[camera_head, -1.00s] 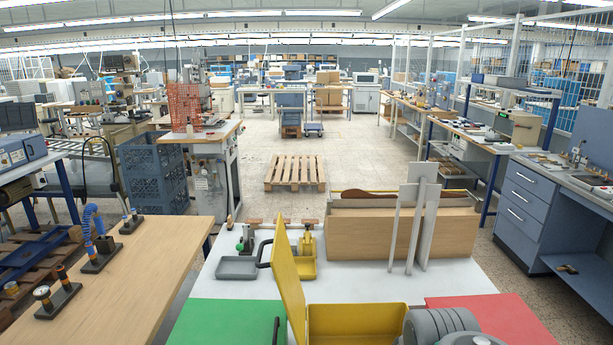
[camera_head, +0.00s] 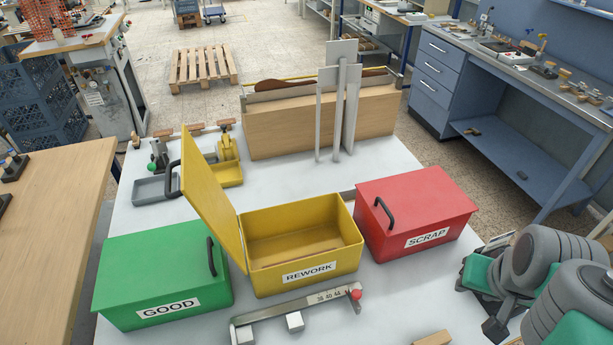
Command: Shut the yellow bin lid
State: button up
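The yellow bin (camera_head: 303,278), labelled REWORK, stands between the green and red bins on the white table and looks empty inside. Its yellow lid (camera_head: 212,205) is open, hinged at the bin's left side and leaning up and outward to the left. A dark handle (camera_head: 170,178) sits on the lid's outer face. My grey and green arm is folded at the lower right, right of the red bin and well apart from the lid. A dark part at its end, perhaps my gripper (camera_head: 496,326), shows only partly; I cannot make out its fingers.
The green GOOD bin (camera_head: 160,275) and red SCRAP bin (camera_head: 415,210) are shut, with black handles on top. A metal bar with a red knob (camera_head: 356,294) lies in front. A wooden box with upright grey plates (camera_head: 345,100) and a yellow hand press (camera_head: 226,165) stand behind.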

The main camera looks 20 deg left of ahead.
aim_at(201, 186)
jog(key=z, duration=1)
jog(key=k, duration=1.45)
jog(key=u, duration=5.3)
jog(key=k, duration=0.4)
jog(key=z, duration=1.35)
